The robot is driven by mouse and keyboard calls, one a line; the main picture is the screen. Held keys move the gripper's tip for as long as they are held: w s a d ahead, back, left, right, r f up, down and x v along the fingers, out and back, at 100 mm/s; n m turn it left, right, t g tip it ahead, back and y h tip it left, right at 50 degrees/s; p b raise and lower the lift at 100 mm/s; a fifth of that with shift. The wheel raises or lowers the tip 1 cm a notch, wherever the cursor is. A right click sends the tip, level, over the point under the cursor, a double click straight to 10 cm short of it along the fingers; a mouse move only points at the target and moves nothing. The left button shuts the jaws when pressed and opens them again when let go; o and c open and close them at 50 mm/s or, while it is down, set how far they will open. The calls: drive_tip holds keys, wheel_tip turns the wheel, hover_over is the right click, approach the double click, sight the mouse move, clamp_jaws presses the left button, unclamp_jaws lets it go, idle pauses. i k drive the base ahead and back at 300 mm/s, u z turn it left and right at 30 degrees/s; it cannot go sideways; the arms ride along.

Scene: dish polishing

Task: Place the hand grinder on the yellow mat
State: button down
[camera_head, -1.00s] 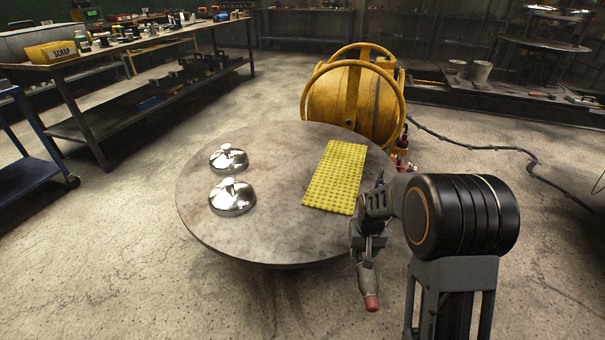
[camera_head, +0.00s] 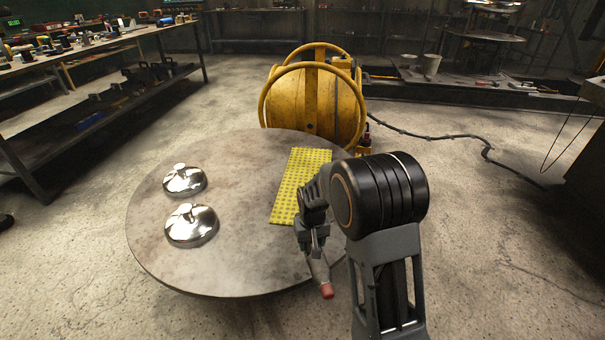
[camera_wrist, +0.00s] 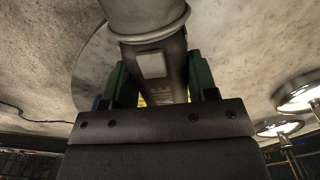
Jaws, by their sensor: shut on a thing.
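The hand grinder (camera_head: 319,270), grey with a red end, hangs from my gripper (camera_head: 314,243) in the head view, over or just in front of the round table's right front edge. In the wrist view, the grinder's grey body (camera_wrist: 150,65) sits between the green fingers of my gripper (camera_wrist: 160,85), which are shut on it. The yellow mat (camera_head: 296,180) lies flat on the right part of the table, behind and left of my gripper. My arm hides the mat's lower right part. A small yellow patch shows behind the grinder in the wrist view.
Two shiny metal domes with knobs (camera_head: 184,180) (camera_head: 192,226) stand on the left of the round table (camera_head: 235,255). The table's middle is bare. A yellow drum (camera_head: 315,100) stands behind the table. A workbench (camera_head: 100,45) is at the back left.

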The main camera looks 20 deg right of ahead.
sight(306, 181)
drive_tip(key=i, duration=1.3)
